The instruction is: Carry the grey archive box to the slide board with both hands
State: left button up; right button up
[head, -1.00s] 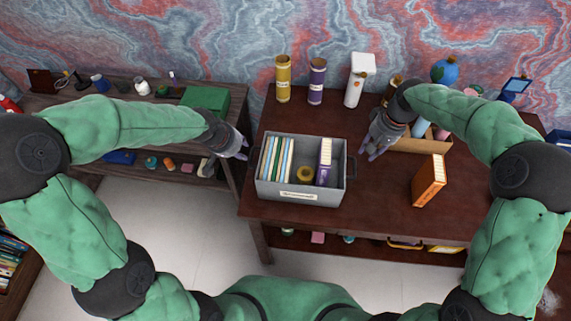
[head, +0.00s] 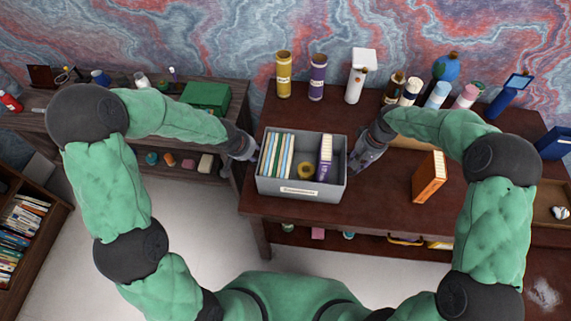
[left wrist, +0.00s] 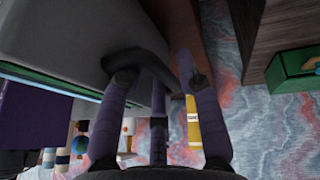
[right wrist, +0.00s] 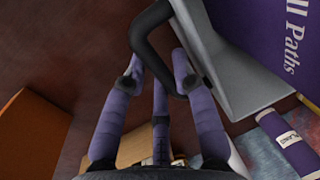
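The grey archive box (head: 300,190) stands on the dark red-brown desk near its front left edge. It holds several books, a yellow-brown roll and a purple box file. My left gripper (head: 247,150) is at the box's left side. In the left wrist view its fingers (left wrist: 160,72) are spread around the dark handle (left wrist: 150,62). My right gripper (head: 360,158) is at the right side. In the right wrist view its fingers (right wrist: 158,72) are spread around the other dark handle (right wrist: 140,35). Neither looks closed. I cannot make out a slide board.
An orange book (head: 429,178) stands right of the box. Yellow (head: 283,75) and purple (head: 317,78) tubes and a white one stand behind it. Several bottles stand back right. A side shelf with a green box (head: 206,96) is left, across a narrow gap.

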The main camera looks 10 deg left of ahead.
pick_arm(q)
jog(key=shift+w+d+f, duration=0.1)
jog(key=shift+w+f, duration=0.05)
jog(key=shift+f, duration=0.15)
pick_arm(e)
jog(key=shift+f, duration=0.3)
pick_arm(q)
grip_shut()
pick_arm(e)
grip_shut()
pick_arm(q)
jog(key=shift+w+r, duration=0.1)
jog(key=shift+r, duration=0.1)
pick_arm(e)
jog(key=shift+w+r, duration=0.1)
jog(key=shift+r, duration=0.1)
pick_arm(q)
jog(key=shift+r, duration=0.15)
pick_arm(e)
jog(key=shift+r, duration=0.1)
